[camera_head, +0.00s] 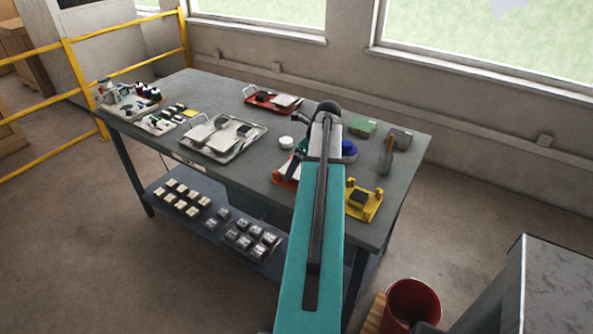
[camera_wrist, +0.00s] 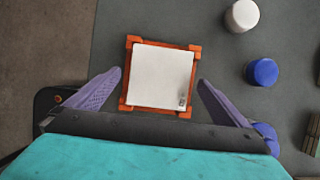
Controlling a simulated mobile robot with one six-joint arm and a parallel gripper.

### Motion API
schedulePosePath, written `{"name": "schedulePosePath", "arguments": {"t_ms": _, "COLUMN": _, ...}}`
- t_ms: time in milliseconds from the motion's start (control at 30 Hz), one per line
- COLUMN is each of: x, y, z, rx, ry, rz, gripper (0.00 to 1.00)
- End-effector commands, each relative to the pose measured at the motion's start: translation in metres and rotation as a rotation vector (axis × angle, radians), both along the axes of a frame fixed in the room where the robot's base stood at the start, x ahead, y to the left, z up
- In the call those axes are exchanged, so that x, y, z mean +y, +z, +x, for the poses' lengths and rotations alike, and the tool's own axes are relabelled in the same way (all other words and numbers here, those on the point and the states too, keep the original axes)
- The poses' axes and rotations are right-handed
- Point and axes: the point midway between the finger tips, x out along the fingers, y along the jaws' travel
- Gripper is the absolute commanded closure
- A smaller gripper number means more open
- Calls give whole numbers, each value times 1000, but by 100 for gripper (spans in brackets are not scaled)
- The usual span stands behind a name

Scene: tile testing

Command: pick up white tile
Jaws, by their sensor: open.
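In the wrist view, the white tile (camera_wrist: 160,75) is square and lies in an orange holder (camera_wrist: 131,42) with raised corners. A small dark mark shows near one corner of the tile. My gripper (camera_wrist: 158,86) is open, with one purple finger on each side of the holder and a gap to each. I cannot tell its height above the tile. In the head view, my arm hides most of the orange holder (camera_head: 283,181) and the gripper's fingers.
A white round piece (camera_wrist: 242,16) and a blue round piece (camera_wrist: 262,72) stand to the right of the holder. A yellow holder (camera_head: 372,205) sits near the front right of the table (camera_head: 225,90). A metal tray (camera_head: 216,152) lies left, a red tray (camera_head: 262,108) behind.

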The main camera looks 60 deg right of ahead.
Motion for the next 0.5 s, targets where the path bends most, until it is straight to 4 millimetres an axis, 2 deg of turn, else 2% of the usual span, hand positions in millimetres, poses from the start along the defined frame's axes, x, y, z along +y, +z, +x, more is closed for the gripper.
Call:
{"name": "schedulePosePath", "arguments": {"t_ms": 33, "x": 0, "y": 0, "z": 0, "rx": 0, "ry": 0, "rz": 0, "gripper": 0}}
{"name": "schedulePosePath", "arguments": {"t_ms": 333, "x": 0, "y": 0, "z": 0, "rx": 0, "ry": 0, "rz": 0, "gripper": 50}}
{"name": "schedulePosePath", "arguments": {"t_ms": 500, "x": 0, "y": 1, "z": 0, "rx": -1, "ry": 0, "rz": 0, "gripper": 50}}
